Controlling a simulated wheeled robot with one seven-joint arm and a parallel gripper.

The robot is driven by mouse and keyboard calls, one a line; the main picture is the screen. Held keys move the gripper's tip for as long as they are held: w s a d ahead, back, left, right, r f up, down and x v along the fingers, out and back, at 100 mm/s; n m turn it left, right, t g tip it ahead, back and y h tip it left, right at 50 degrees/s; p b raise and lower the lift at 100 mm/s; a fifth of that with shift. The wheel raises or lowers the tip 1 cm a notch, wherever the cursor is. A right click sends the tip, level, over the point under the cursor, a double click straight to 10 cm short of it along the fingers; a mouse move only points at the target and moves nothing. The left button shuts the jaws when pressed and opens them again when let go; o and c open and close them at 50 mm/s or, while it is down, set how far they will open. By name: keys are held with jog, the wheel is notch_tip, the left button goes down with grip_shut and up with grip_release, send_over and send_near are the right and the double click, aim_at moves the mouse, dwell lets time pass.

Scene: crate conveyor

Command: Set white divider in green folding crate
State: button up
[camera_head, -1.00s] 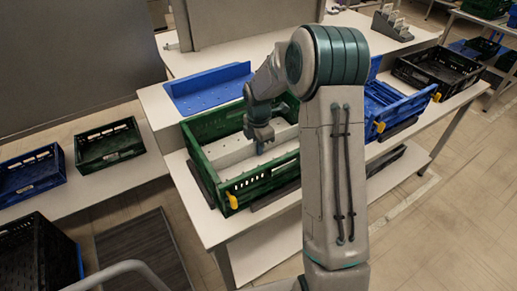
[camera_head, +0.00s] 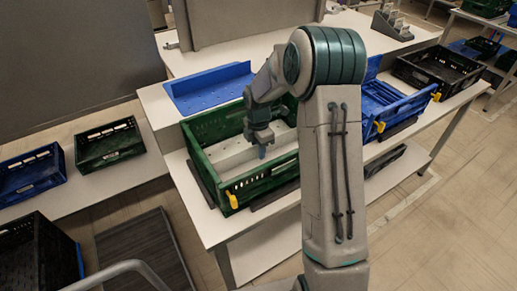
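The green folding crate (camera_head: 272,180) stands on the white table with its walls up and a yellow latch at its near left corner. A white piece (camera_head: 232,152), which looks like the white divider, is inside the crate and runs across it from left to right. My gripper (camera_head: 262,153) points down into the crate at this piece. Its fingertips are small and partly merge with the white behind them, so I cannot see whether they hold it. My arm hides the right end of the crate.
A blue folding crate (camera_head: 402,107) stands to the right on the same table, and a black crate (camera_head: 436,68) lies beyond it. A blue tray (camera_head: 208,90) is behind the green crate. Smaller green (camera_head: 108,148) and blue (camera_head: 31,173) crates sit on the left table.

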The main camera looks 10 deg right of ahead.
notch_tip(320, 180, up, 12)
jog(key=shift+f, duration=0.25)
jog(key=s+r+m+t, duration=0.1)
jog(key=s+r+m, duration=0.2)
jog(key=s+m, duration=0.8)
jog(key=s+r+m+t, duration=0.1)
jog(key=s+r+m, duration=0.2)
jog(key=s+m, duration=0.7)
jog(key=s, duration=0.6)
jog(key=shift+s+m+t, duration=0.25)
jog(key=shift+m+t, duration=0.15)
jog(key=shift+a, duration=0.1)
